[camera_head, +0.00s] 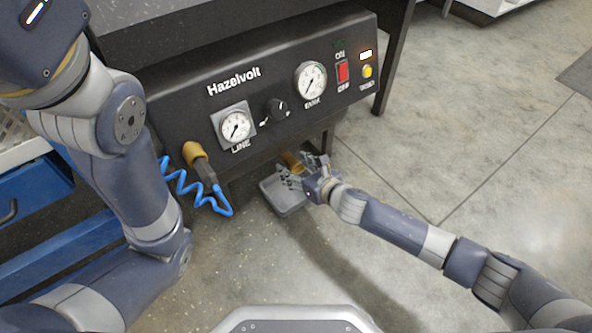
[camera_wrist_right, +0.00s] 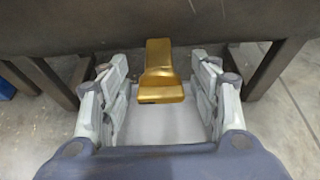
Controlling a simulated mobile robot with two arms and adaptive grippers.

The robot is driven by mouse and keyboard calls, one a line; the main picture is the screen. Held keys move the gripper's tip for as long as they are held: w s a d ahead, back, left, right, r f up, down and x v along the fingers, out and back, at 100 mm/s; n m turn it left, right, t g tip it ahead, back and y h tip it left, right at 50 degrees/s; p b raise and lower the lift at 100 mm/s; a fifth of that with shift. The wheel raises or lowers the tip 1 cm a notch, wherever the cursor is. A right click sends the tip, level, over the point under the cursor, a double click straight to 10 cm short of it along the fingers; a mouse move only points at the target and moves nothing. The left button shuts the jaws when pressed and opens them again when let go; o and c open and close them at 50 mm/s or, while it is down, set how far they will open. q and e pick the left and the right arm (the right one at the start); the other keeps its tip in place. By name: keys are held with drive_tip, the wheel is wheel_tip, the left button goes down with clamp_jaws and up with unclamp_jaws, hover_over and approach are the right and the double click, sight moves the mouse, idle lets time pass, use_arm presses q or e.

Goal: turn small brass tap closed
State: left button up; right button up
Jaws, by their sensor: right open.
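The small brass tap (camera_wrist_right: 160,75) hangs below the front edge of the dark hopper panel, in the middle of the right wrist view. In the head view the tap (camera_head: 290,160) is partly hidden by my right gripper (camera_head: 300,174). My right gripper (camera_wrist_right: 160,100) is open, with one finger on each side of the tap and a visible gap on both sides. It does not appear to touch it. My left arm comes in at the left of the head view, but its gripper is out of the picture.
The dark Hazelvolt panel (camera_head: 180,97) carries gauges, a knob and a red switch (camera_head: 342,71). A blue coiled hose (camera_head: 185,185) hangs from a fitting at left. The floor at right is clear.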

drive_tip(key=shift+c, duration=0.6)
drive_tip(key=c, duration=1)
drive_tip(key=shift+r+m+p, duration=0.25)
drive_tip(key=shift+m+p, duration=0.05)
drive_tip(key=shift+p, duration=0.6)
drive_tip(key=shift+m+y+p, duration=0.3)
drive_tip(key=shift+y+p, duration=0.05)
drive_tip(key=shift+y, duration=0.05)
drive_tip(key=shift+f+m+g+y, duration=0.25)
drive_tip(key=shift+m+g+y, duration=0.05)
drive_tip(key=shift+m, duration=0.1)
drive_tip(key=o, duration=1.1)
